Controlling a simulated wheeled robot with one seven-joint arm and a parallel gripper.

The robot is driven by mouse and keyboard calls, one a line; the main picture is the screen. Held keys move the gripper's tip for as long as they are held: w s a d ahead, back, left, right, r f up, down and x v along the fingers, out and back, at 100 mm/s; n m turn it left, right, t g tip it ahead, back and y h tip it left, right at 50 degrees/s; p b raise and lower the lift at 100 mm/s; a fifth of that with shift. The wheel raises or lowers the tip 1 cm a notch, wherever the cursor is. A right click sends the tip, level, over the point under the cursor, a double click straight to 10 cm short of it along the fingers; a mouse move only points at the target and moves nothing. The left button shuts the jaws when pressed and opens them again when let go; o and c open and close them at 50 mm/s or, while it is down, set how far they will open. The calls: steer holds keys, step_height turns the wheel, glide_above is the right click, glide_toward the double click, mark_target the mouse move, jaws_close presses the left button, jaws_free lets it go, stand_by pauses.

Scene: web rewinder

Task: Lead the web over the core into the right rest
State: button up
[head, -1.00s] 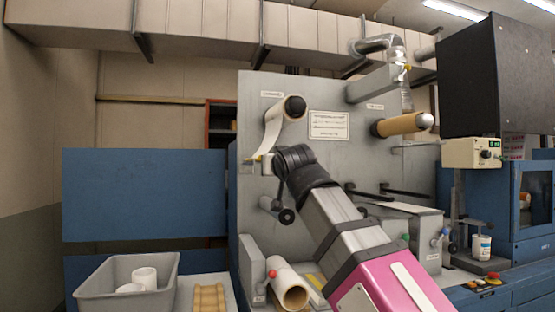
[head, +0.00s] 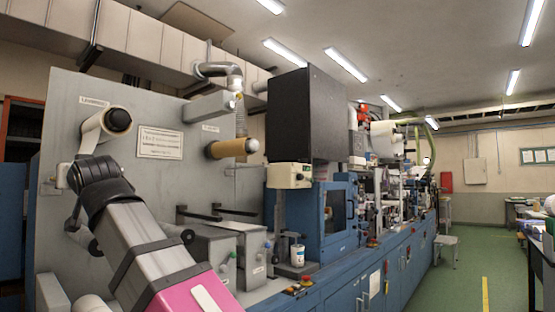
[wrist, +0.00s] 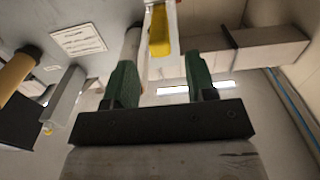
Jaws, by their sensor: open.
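The white web roll (head: 103,127) sits on the upper left spindle of the grey panel. In the wrist view its hanging web tail ends in a yellow strip (wrist: 159,38), above the gap between the fingertips. The brown core (head: 230,148) is on a spindle to the right of the roll, and also shows in the wrist view (wrist: 14,76). My gripper (wrist: 160,75) is open, its two green fingers apart with nothing held between them. In the head view my arm hides the tail and fingers. I cannot tell which part is the right rest.
Black bars (head: 236,211) stick out below the core, above grey boxes (head: 238,247). A black box (head: 307,115) hangs to the right of the core above a cream control unit (head: 289,176). A white cup (head: 297,254) stands on the blue bench.

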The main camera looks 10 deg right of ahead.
steer(key=shift+x, duration=3.7)
steer(key=shift+s, duration=0.1)
jaws_close()
